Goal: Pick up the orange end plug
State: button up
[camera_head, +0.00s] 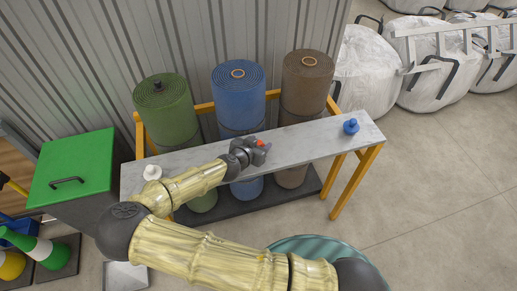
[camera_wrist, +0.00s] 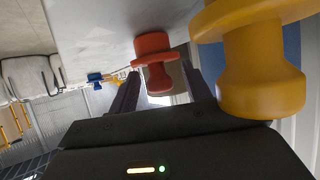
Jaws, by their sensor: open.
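The orange end plug (camera_head: 261,144) is on the pale bench top, mostly hidden by my gripper (camera_head: 252,150) in the head view. In the wrist view the orange plug (camera_wrist: 155,62) shows a wide flange and a narrower knob. My gripper (camera_wrist: 160,74) is open, with one finger to each side of the plug in the picture. I cannot tell whether either finger touches it. A yellow plug (camera_wrist: 262,70) looms large and close on the right of the wrist view. It is not seen in the head view.
The narrow bench (camera_head: 310,142) also carries a blue plug (camera_head: 350,126) towards its right end and a white plug (camera_head: 152,172) at its left end. Green (camera_head: 163,105), blue (camera_head: 238,95) and brown (camera_head: 305,90) rolls stand behind it. A green-lidded bin (camera_head: 72,168) is left.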

aim_at(259, 142)
dwell(0.3)
grip_shut()
jog(key=shift+r, duration=0.15)
notch_tip(259, 142, up, 10)
jog(key=shift+f+b, duration=0.1)
jog(key=shift+b, duration=0.2)
dwell(0.6)
